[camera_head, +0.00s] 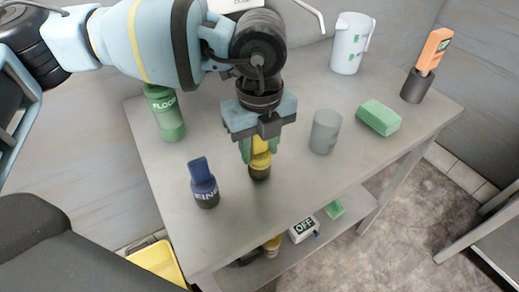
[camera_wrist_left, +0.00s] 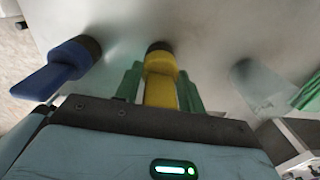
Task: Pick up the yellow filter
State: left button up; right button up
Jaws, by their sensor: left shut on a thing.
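The yellow filter (camera_head: 260,161) stands upright on the grey table, with a dark lower end. My left gripper (camera_head: 260,150) is above it, pointing down, with its green fingers shut on the filter's upper part. The left wrist view shows the yellow filter (camera_wrist_left: 160,85) between the two green fingers of the left gripper (camera_wrist_left: 160,88). The filter's top is hidden by the gripper in the head view. I cannot tell whether its base touches the table. My right gripper is in neither view.
A blue filter-like item (camera_head: 203,184) stands left of the yellow one, and a grey translucent cup (camera_head: 325,132) stands right. A green bottle (camera_head: 165,112), green sponge (camera_head: 379,117), white jug (camera_head: 352,44) and orange device in a dark holder (camera_head: 416,86) stand farther out. The table front (camera_head: 230,245) is clear.

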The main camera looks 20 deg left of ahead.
pick_arm(q)
notch_tip(320, 180, up, 10)
jog(key=shift+f, duration=0.2)
jog(key=w+a+f+n, duration=0.1)
jog(key=a+n, duration=0.3)
jog(key=n, duration=0.9)
jog(key=w+a+f+n, duration=0.1)
jog(key=w+a+n, duration=0.3)
jog(key=n, duration=0.9)
jog(key=shift+f+n, duration=0.3)
jog(key=shift+f, duration=0.1)
